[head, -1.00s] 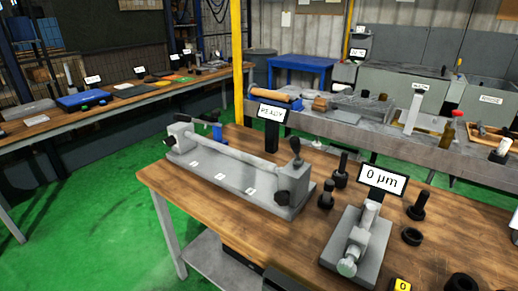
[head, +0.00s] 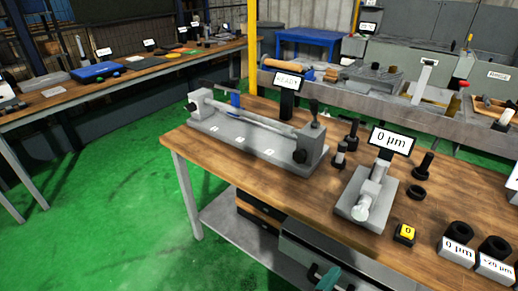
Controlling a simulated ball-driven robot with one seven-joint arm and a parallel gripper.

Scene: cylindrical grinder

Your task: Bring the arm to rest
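The wooden workbench (head: 232,172) stands in the middle and right. On it sits a grey cylindrical grinder fixture (head: 250,150) with a bar held between its two ends. A small sign reading READY (head: 287,82) stands behind it. To its right is a grey gauge stand (head: 365,200) with a display reading 0 µm (head: 391,140).
A yellow button box (head: 405,234) and black rings on labelled grey blocks (head: 458,250) sit near the bench's front edge. A teal and black object (head: 326,279) shows at the bottom edge. Green floor (head: 110,200) is clear at left. Another bench (head: 130,70) runs along the left.

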